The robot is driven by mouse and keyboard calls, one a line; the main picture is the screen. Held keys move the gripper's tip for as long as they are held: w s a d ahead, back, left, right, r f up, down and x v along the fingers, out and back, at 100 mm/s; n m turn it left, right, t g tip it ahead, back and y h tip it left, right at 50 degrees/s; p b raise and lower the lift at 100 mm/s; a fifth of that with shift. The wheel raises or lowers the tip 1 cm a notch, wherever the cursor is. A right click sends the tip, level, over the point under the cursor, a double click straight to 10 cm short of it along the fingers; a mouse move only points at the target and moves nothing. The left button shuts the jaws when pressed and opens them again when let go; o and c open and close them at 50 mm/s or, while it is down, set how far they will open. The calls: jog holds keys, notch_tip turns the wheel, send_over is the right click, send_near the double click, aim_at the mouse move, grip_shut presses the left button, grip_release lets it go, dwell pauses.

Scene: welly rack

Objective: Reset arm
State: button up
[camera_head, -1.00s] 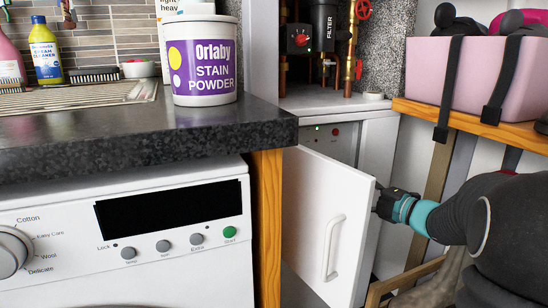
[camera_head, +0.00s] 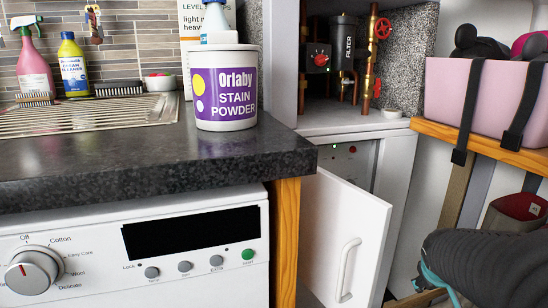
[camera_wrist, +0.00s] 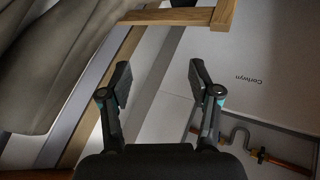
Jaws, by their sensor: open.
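My gripper shows in the wrist view (camera_wrist: 160,82) with its two dark fingers spread wide and nothing between them. In the head view my dark arm comes in at the lower right, and the gripper end is low beside the cabinet door, mostly hidden by the arm and cut by the picture's bottom edge. The white cabinet door (camera_head: 345,225) with its bar handle (camera_head: 348,270) stands open to the left of my gripper. A gap shows between the door's edge and my arm in the head view.
A dark countertop (camera_head: 150,165) bears a stain powder tub (camera_head: 226,95); a washing machine (camera_head: 110,265) stands beneath. A wooden shelf (camera_head: 480,143) holds a pink box (camera_head: 480,95) above my arm. The wrist view shows a wooden rail (camera_wrist: 165,17), a white panel (camera_wrist: 265,60) and copper pipe (camera_wrist: 280,160).

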jog(key=s+a+r+y+p, duration=0.2)
jog(key=s+a+r, duration=0.3)
jog(key=s+a, duration=0.3)
jog(key=s+a+r+y+p, duration=0.2)
jog(key=s+a+r+p, duration=0.3)
jog(key=s+a, duration=0.3)
jog(key=a+r, duration=0.1)
jog(key=a, duration=0.3)
jog(key=shift+s+m+y, duration=0.3)
jog(key=shift+s+m, duration=0.05)
jog(key=shift+m, duration=0.05)
jog(key=shift+c, duration=0.2)
